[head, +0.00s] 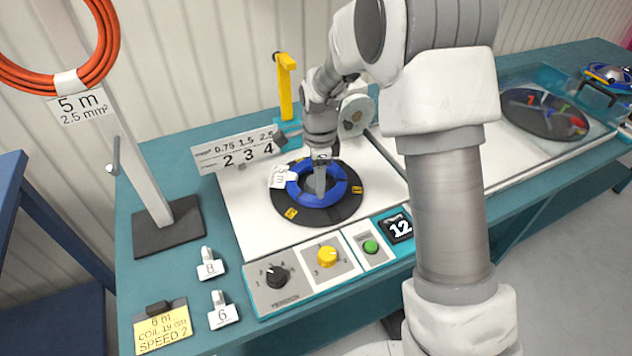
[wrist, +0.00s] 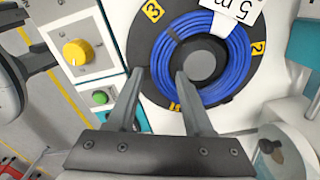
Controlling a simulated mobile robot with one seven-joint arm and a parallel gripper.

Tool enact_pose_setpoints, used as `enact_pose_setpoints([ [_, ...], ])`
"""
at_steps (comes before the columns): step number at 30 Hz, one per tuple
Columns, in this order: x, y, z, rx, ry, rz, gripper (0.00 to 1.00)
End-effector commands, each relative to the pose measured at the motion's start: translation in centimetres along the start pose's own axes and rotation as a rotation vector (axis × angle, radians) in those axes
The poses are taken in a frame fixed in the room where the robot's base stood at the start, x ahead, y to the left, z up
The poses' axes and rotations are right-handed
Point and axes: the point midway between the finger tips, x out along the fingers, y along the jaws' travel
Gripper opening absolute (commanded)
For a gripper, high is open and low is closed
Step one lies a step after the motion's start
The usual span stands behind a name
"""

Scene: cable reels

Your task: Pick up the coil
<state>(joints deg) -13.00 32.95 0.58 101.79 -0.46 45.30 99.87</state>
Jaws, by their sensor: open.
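The blue coil (head: 335,190) lies flat on a round black turntable (head: 352,207) with yellow number marks, and a white tag is on the coil's left side. In the wrist view the coil (wrist: 236,50) circles a grey hub (wrist: 200,62), and its tag (wrist: 235,10) reads 5 m. My gripper (head: 320,185) is over the coil in the head view. In the wrist view my gripper (wrist: 160,75) has its fingers apart, with nothing seen between them but the coil and disc behind. Whether a fingertip touches the coil is unclear.
A control panel with a black knob (head: 277,276), yellow knob (head: 327,257) and green button (head: 370,246) sits in front. A number sign (head: 238,150) and a yellow post (head: 286,88) stand behind. An orange coil (head: 100,60) hangs on a stand at left. A second disc (head: 545,114) is at right.

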Motion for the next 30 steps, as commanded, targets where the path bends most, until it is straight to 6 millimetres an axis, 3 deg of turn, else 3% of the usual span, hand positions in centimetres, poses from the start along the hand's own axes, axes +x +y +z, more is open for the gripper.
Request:
enact_pose_setpoints([
  [12, 5.0, -0.1, -0.2, 0.000, -0.001, 0.001, 0.52],
  [20, 5.3, -0.1, -0.2, 0.000, 0.000, -0.001, 0.52],
  [21, 5.3, -0.1, -0.2, 0.000, 0.000, -0.001, 0.50],
  [30, 5.3, -0.1, -0.2, 0.000, 0.000, -0.001, 0.00],
])
